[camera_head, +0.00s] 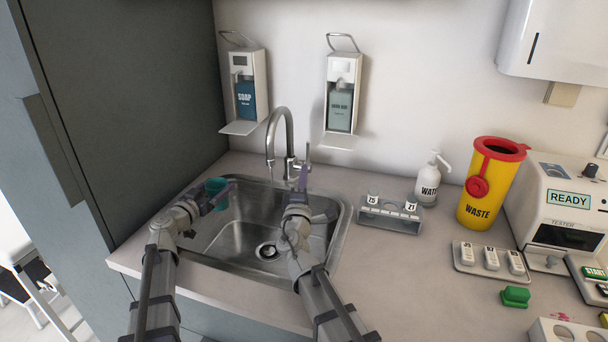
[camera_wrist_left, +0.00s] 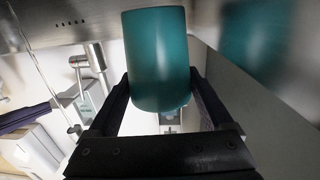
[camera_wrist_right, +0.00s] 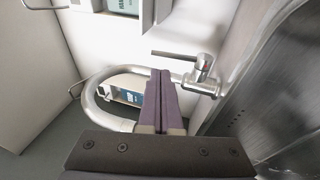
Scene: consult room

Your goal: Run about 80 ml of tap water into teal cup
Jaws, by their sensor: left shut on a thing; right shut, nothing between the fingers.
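The teal cup (camera_head: 215,188) is held over the left part of the sink, left of the tap spout. My left gripper (camera_head: 219,198) is shut on it. In the left wrist view the cup (camera_wrist_left: 157,62) sits between both fingers; its inside is hidden. My right gripper (camera_head: 303,180) is shut and empty, in front of the tap. In the right wrist view its closed fingertips (camera_wrist_right: 160,78) appear near the tap lever (camera_wrist_right: 180,55); contact is unclear.
The steel sink (camera_head: 340,222) has a drain at its bottom. Soap (camera_head: 246,95) and a second dispenser (camera_head: 341,98) hang above. A numbered rack (camera_head: 390,217), pump bottle (camera_head: 430,183) and yellow waste bin (camera_head: 487,190) stand right. A dark cabinet (camera_head: 130,100) closes the left side.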

